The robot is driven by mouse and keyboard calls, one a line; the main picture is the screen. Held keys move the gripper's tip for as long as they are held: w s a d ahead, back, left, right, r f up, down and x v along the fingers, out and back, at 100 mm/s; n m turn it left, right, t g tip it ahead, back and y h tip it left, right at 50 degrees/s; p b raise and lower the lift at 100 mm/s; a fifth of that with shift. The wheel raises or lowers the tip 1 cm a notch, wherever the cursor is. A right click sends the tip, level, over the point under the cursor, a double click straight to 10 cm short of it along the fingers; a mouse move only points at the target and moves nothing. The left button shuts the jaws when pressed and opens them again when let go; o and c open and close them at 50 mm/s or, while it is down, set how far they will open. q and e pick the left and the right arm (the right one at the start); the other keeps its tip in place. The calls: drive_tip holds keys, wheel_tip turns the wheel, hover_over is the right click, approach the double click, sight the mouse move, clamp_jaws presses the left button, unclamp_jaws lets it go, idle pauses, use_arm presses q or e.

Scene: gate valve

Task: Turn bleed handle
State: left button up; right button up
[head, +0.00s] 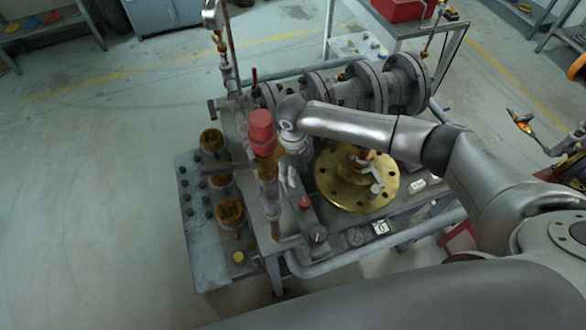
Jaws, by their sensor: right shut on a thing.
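My right gripper (291,180) points down from the wrist at the middle of the valve stand. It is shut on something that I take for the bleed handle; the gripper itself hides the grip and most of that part. Just left of the gripper is an upright red cylinder (262,130) above a brass and grey fitting (268,170). My left gripper is not in view.
Grey flanged pipes (345,92) run behind. Open floor (95,200) lies left.

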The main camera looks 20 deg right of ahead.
drive_tip(key=m+b, duration=0.1)
drive_tip(key=m, duration=0.2)
drive_tip(key=shift+m+b, duration=1.05)
drive_tip(key=shift+m, duration=1.35)
drive_tip(key=shift+w, duration=0.1)
drive_tip(key=o, duration=1)
